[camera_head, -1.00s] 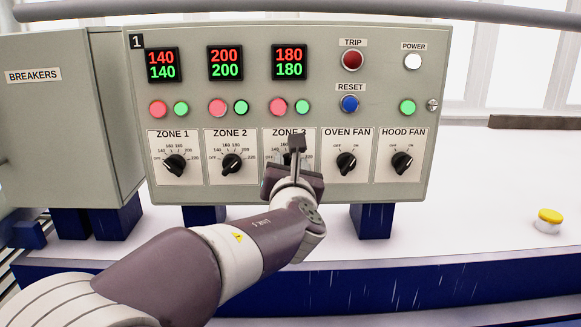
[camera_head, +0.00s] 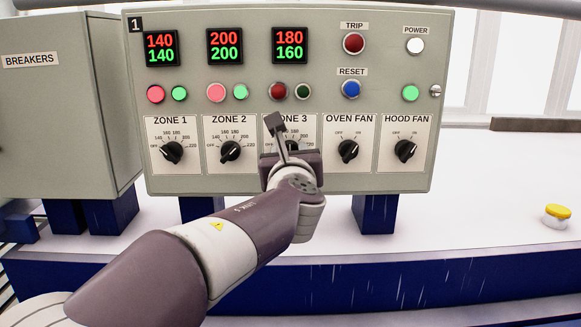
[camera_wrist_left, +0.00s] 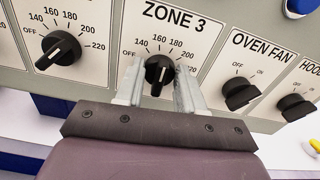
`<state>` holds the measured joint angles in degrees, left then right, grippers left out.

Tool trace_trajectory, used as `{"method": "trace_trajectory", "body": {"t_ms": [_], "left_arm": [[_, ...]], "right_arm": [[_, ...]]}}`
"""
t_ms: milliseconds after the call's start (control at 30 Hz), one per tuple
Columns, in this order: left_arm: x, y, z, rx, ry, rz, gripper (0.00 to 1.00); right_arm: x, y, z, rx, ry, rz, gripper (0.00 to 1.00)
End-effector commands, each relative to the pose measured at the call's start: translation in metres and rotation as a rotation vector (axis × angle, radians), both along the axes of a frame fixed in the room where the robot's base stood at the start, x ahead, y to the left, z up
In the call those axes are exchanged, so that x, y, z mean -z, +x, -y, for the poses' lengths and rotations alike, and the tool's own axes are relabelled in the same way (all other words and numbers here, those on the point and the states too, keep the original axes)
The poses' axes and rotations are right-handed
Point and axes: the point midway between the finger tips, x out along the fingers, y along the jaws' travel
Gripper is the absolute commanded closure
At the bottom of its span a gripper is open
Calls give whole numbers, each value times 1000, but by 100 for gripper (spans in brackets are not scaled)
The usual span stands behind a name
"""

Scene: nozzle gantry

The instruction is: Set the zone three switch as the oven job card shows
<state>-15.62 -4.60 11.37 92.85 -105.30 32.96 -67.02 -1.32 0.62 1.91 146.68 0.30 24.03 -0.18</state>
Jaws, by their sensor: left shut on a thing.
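The black zone three switch (camera_wrist_left: 159,75) sits on its white ZONE 3 plate between the two fingers of my left gripper (camera_head: 284,142), which is shut on it. In the wrist view its white line points roughly up the dial, near the 160 and 180 marks; I cannot tell exactly which. In the head view the gripper hides most of this switch. The zone three display (camera_head: 289,46) reads red 180 over green 160. The red lamp (camera_head: 278,91) and green lamp (camera_head: 302,91) below it are dark. No oven job card and no right gripper are in view.
Zone 1 (camera_head: 171,152) and Zone 2 (camera_head: 230,151) switches stand left, oven fan (camera_head: 348,151) and hood fan (camera_head: 405,151) switches right. A grey breaker box (camera_head: 65,110) flanks the panel. A yellow-topped button (camera_head: 556,216) sits on the clear white bench.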

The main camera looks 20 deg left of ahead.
Motion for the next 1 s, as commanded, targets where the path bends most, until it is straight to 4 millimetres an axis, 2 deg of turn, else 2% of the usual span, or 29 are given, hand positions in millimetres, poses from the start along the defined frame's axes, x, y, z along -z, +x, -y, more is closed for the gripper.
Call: {"method": "trace_trajectory", "body": {"t_ms": [33,300,1000], "left_arm": [[8,1,0,2,-25,1,92],[6,1,0,1,-136,31,92],[3,1,0,1,-169,41,92]], "right_arm": [[9,0,0,0,0,0,57],[21,0,0,0,0,0,57],[23,0,0,0,0,0,57]]}}
